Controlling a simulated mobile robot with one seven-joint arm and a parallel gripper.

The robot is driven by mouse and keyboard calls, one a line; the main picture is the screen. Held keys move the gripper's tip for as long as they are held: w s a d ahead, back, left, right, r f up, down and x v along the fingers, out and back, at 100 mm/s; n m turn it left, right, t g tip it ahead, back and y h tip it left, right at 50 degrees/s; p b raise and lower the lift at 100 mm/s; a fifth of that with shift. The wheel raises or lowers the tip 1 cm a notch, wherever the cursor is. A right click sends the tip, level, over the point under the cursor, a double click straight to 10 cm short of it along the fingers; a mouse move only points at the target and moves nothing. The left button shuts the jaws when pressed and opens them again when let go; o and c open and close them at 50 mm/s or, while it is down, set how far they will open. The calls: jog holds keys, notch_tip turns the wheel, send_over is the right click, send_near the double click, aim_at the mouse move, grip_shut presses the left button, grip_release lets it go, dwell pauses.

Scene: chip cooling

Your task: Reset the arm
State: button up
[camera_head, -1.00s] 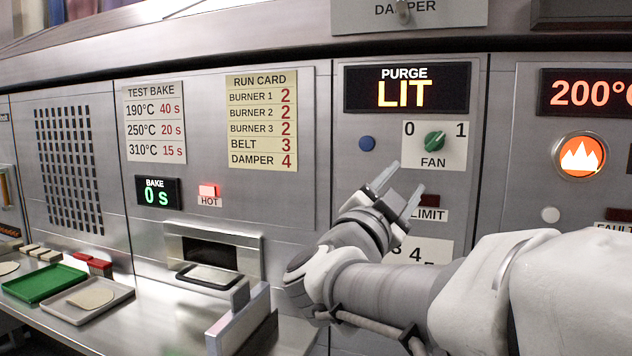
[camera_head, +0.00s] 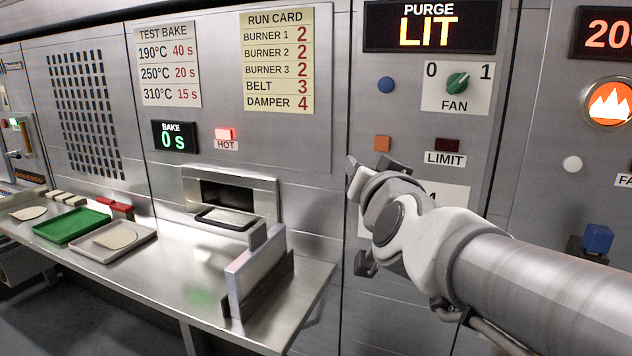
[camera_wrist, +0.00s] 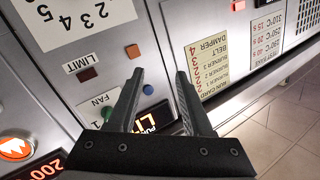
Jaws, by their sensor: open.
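My gripper (camera_head: 378,166) is in front of the panel, below the orange button (camera_head: 382,143) and left of the LIMIT label. In the wrist view, my gripper (camera_wrist: 157,80) shows two dark fingers spread apart with nothing between them. My arm reaches in from the lower right of the head view. The fan knob (camera_head: 457,83) is green and points up and to the right, toward 1. The purge display (camera_head: 430,25) reads LIT.
A steel shelf (camera_head: 175,290) at left holds a green tray (camera_head: 72,226), a grey tray (camera_head: 85,246) with a flat disc, and an upright metal stand (camera_head: 255,275). A blue button (camera_head: 386,85) and a blue block (camera_head: 597,238) show on the right side.

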jog(key=s+d+f+n+g, duration=0.25)
jog(key=s+f+g, duration=0.35)
jog(key=s+f, duration=0.4)
jog(key=s+d+f+n+g, duration=0.2)
jog(key=s+d+f+g, duration=0.25)
jog(key=s+f, duration=0.55)
notch_tip(320, 180, up, 17)
jog(key=g+p, duration=0.1)
jog(key=p, duration=1.5)
jog(key=shift+s+a+h, duration=0.3)
